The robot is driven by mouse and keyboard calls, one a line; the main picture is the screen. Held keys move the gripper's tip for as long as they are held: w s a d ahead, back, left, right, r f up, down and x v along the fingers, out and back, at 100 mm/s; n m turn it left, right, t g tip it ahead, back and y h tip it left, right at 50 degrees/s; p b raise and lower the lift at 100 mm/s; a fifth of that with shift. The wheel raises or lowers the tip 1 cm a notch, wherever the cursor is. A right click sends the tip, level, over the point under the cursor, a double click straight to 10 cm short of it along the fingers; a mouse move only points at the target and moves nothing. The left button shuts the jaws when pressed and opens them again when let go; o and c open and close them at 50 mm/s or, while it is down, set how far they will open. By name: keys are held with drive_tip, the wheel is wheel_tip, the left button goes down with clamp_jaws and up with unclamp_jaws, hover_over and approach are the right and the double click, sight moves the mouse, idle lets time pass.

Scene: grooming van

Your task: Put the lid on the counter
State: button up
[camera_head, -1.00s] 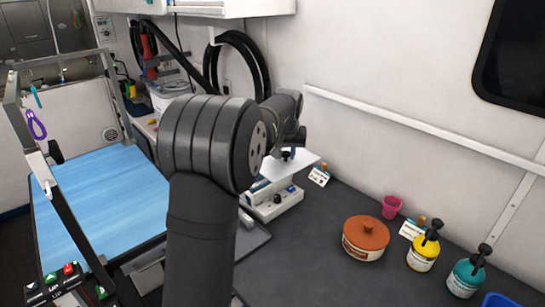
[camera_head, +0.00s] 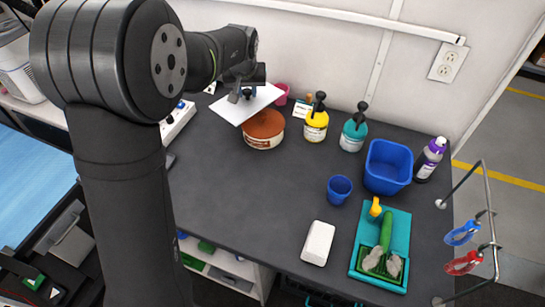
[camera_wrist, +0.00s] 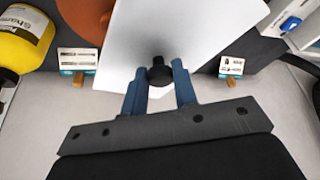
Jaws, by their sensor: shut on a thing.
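The lid (camera_head: 232,107) is a thin white plate with a black knob. My gripper (camera_head: 248,94) is shut on that knob and holds the lid in the air, slightly tilted in the head view. In the wrist view, the blue fingers of my gripper (camera_wrist: 160,78) close on either side of the knob, and the lid (camera_wrist: 195,35) extends beyond them. The dark grey counter (camera_head: 235,180) lies below. In the head view the lid overlaps the round orange-brown pot (camera_head: 264,131) and hides part of its top; the height between them cannot be told.
A pink cup (camera_head: 282,93), yellow bottle (camera_head: 315,124) and teal bottle (camera_head: 353,134) stand along the wall. A blue bin (camera_head: 388,165), blue cup (camera_head: 339,188), white block (camera_head: 318,243) and green tray (camera_head: 362,255) occupy the right. The counter's middle and front left are clear.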

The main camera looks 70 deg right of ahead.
sight(223, 99)
drive_tip(key=shift+s+f, duration=0.3)
drive_tip(key=shift+s, duration=0.15)
drive_tip(key=w+f, duration=0.2)
drive_tip(key=w, duration=0.1)
drive_tip(key=w+d+f, duration=0.1)
drive_tip(key=w+f, duration=0.1)
drive_tip(key=w, duration=0.2)
drive_tip(key=w+f, duration=0.3)
drive_tip(key=w, duration=0.1)
drive_tip(key=shift+d, duration=0.4)
clamp_jaws()
drive_tip(key=shift+f, duration=1.95)
drive_tip(key=o, duration=1)
unclamp_jaws()
drive_tip(key=v, duration=1.2)
